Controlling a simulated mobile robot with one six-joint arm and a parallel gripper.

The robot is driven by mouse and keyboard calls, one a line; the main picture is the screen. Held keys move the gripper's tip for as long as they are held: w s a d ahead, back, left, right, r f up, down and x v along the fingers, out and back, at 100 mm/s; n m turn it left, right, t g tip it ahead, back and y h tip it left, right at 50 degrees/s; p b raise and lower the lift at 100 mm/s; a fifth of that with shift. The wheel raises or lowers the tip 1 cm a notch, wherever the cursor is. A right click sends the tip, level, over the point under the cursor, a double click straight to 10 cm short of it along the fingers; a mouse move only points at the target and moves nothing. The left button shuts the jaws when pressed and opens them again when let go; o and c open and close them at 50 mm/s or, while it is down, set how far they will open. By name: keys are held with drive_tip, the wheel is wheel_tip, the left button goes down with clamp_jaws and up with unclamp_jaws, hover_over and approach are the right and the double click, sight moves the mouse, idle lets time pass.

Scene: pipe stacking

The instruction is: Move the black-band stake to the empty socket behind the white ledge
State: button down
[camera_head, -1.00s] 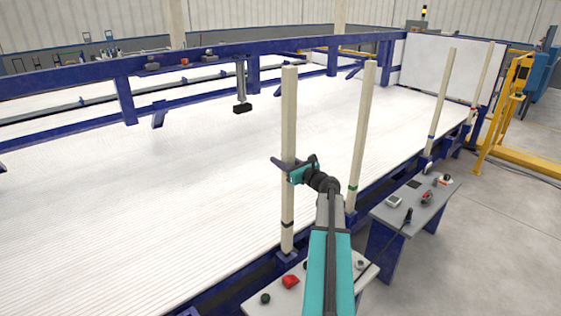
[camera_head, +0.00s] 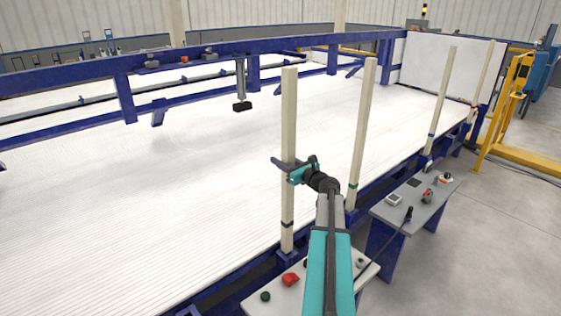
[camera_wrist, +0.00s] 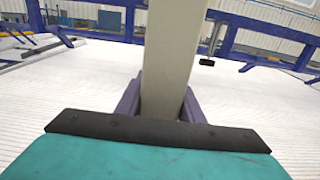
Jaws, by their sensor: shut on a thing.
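The black-band stake (camera_head: 289,130) is a tall pale post with a dark band near its foot. It stands nearly upright at the near blue rail. My gripper (camera_head: 289,165) is shut around it at about mid-height. In the wrist view, the stake (camera_wrist: 172,60) rises between the purple fingers of my gripper (camera_wrist: 160,105). The foot of the stake is at a blue socket (camera_head: 287,258); I cannot tell whether it is seated or just above. The white ledge (camera_head: 265,312) is at the bottom, partly hidden by my arm. I cannot clearly make out an empty socket behind it.
A green-band stake (camera_head: 362,130) stands close to the right, and blue-band (camera_head: 440,105) and red-band (camera_head: 481,85) stakes stand farther along the rail. A grey table (camera_head: 400,215) with tools is at right. Red (camera_head: 290,280) and green (camera_head: 265,296) items lie on the ledge.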

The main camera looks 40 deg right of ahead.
drive_tip(key=shift+f+b, duration=0.35)
drive_tip(key=shift+f, duration=0.15)
idle(0.3)
drive_tip(key=c, duration=1.1)
unclamp_jaws()
drive_tip(key=shift+s+a+b, duration=0.15)
drive_tip(key=shift+s+b, duration=0.35)
drive_tip(key=shift+s, duration=1.8)
drive_tip(key=shift+s+a+b, duration=0.2)
drive_tip(key=shift+s+b, duration=0.25)
drive_tip(key=shift+s, duration=1.9)
drive_tip(key=shift+s+a+b, duration=0.15)
drive_tip(key=shift+s+b, duration=0.35)
drive_tip(key=shift+s, duration=1.8)
